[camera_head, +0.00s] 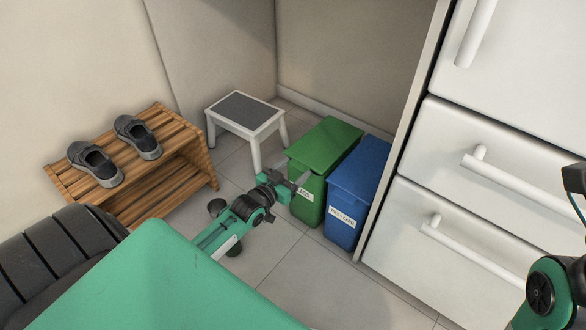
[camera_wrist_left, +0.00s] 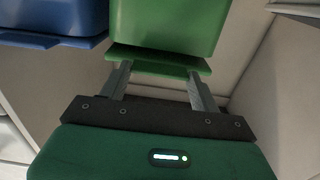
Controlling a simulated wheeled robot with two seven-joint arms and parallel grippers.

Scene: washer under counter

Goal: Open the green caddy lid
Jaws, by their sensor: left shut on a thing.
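The green caddy (camera_head: 308,195) stands on the floor with its green lid (camera_head: 325,143) down. It has a white label on its front. My left gripper (camera_head: 297,180) is at the caddy's front, at the lid's front edge. In the left wrist view the caddy (camera_wrist_left: 165,25) appears upside down, and the lid's edge (camera_wrist_left: 158,62) lies between the two fingers of my left gripper (camera_wrist_left: 160,85), which is shut on it. Only parts of my right arm show at the right edge; its fingers are not seen.
A blue caddy (camera_head: 345,222) stands close to the right of the green one; it also shows in the left wrist view (camera_wrist_left: 55,15). White drawers (camera_head: 475,210) rise further right. A white step stool (camera_head: 245,113) and a wooden rack (camera_head: 150,165) with shoes stand left.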

